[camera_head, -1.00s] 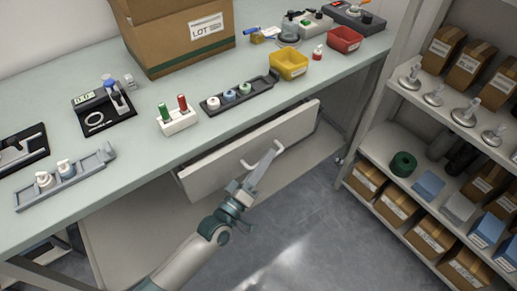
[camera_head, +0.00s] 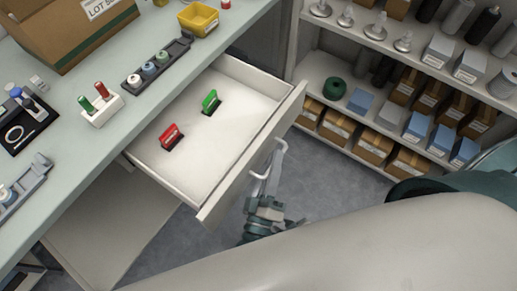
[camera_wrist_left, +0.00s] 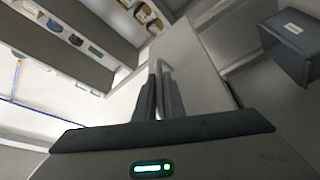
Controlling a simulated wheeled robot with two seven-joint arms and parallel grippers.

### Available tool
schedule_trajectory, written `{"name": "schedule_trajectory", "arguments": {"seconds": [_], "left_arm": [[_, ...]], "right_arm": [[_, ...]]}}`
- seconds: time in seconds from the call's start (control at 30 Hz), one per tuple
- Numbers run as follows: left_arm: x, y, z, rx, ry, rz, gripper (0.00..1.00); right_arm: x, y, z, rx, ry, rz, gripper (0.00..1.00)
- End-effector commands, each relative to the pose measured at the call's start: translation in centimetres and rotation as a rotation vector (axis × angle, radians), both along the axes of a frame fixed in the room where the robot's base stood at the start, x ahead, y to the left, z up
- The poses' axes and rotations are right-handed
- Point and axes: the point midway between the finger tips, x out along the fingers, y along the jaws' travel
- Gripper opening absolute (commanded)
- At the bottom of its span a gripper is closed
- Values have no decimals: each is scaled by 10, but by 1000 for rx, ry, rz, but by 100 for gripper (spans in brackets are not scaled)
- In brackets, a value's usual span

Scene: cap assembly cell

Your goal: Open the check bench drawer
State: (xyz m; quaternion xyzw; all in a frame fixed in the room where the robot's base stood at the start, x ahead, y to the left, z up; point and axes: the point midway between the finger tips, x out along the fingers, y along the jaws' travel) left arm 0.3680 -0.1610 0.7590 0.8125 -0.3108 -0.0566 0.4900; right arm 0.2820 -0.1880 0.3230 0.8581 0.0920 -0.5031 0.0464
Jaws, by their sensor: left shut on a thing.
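The check bench drawer (camera_head: 213,178) stands pulled out from under the bench top in the head view, its inside showing. My left gripper (camera_head: 273,178) is at the drawer's front and is shut on the pale bar handle (camera_head: 264,171). In the left wrist view, the left gripper's fingers (camera_wrist_left: 160,98) close around the handle (camera_wrist_left: 165,75) in front of the drawer front (camera_wrist_left: 192,75). Inside the drawer lie a red piece (camera_head: 171,135) and a green piece (camera_head: 210,100), each over a dark slot. My right gripper does not show.
The bench top (camera_head: 75,155) carries a white stand (camera_head: 101,110) with a red and a green piece, a dark tray (camera_head: 158,65), a yellow bin (camera_head: 198,19) and a carton (camera_head: 65,30). A stocked shelf rack (camera_head: 340,55) stands beyond the drawer at right.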

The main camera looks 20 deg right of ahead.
Motion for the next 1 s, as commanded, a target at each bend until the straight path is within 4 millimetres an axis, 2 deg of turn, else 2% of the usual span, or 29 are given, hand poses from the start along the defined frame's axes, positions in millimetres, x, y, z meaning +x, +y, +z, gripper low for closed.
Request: {"name": "schedule_trajectory", "arguments": {"seconds": [0.17,0.5,0.53,0.6,1.0], "left_arm": [[-8,-5,-1,1,1,0,0],[-9,-6,-1,1,1,0,0],[-9,-6,-1,1,1,0,16],[-9,-6,-1,1,1,0,28],[-11,-4,-2,1,1,0,28]], "right_arm": [[1,0,0,0,-2,0,31],[1,1,0,1,-2,0,31],[1,1,0,1,-2,0,31],[1,1,0,1,-2,0,31],[0,0,-1,1,1,1,31]]}}
